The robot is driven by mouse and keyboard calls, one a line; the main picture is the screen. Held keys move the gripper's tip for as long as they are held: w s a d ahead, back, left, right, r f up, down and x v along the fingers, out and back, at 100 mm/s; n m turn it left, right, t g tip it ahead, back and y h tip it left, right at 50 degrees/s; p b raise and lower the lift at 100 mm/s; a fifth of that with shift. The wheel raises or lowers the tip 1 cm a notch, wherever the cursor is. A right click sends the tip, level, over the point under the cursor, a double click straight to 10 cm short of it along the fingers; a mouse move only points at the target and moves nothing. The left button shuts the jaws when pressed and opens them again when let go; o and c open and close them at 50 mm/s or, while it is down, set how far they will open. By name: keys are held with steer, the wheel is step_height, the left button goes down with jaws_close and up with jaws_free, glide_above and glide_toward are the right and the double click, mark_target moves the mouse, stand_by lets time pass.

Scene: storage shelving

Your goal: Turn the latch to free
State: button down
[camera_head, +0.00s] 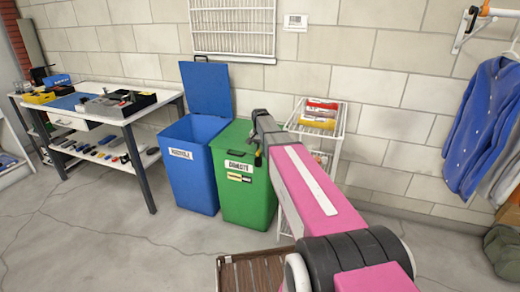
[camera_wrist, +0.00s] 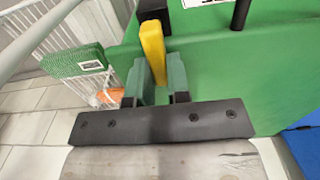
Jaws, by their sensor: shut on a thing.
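The latch is a yellow bar (camera_wrist: 152,48) on the green bin, below a black mount (camera_wrist: 153,12) in the wrist view. My gripper (camera_wrist: 156,82) is shut on the yellow bar, with one grey-green finger on each side of it. In the head view my gripper (camera_head: 260,152) is at the upper right of the green bin (camera_head: 242,205), which has white labels on its front and its lid down. The latch is hidden behind my gripper and arm there.
A blue bin (camera_head: 190,175) with its lid raised stands left of the green bin. A white wire rack (camera_head: 338,137) with packages is close on the right. A workbench (camera_head: 128,116) with tools is at left. A wooden crate (camera_head: 245,262) lies in front.

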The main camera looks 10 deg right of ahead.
mark_target(252, 150)
steer(key=n, duration=0.2)
steer(key=a+n, duration=0.1)
steer(key=n, duration=0.1)
steer(key=shift+w+a+n, duration=0.15)
steer(key=shift+w+n, duration=0.05)
steer(key=shift+n, duration=0.2)
steer(key=n, duration=0.2)
steer(key=a+n, duration=0.1)
steer(key=n, duration=0.1)
steer(key=shift+s+a+n, duration=0.1)
steer(key=shift+n, duration=0.2)
steer(key=n, duration=0.3)
steer(key=a+n, duration=0.1)
steer(key=shift+s+n, duration=0.3)
steer(key=shift+s+a+n, duration=0.2)
steer(key=shift+n, duration=0.8)
steer(key=shift+s+a+n, duration=0.15)
steer(key=shift+s+n, duration=0.05)
steer(key=shift+n, duration=0.8)
steer(key=c, duration=1.1)
jaws_free()
steer(key=shift+r, duration=0.1)
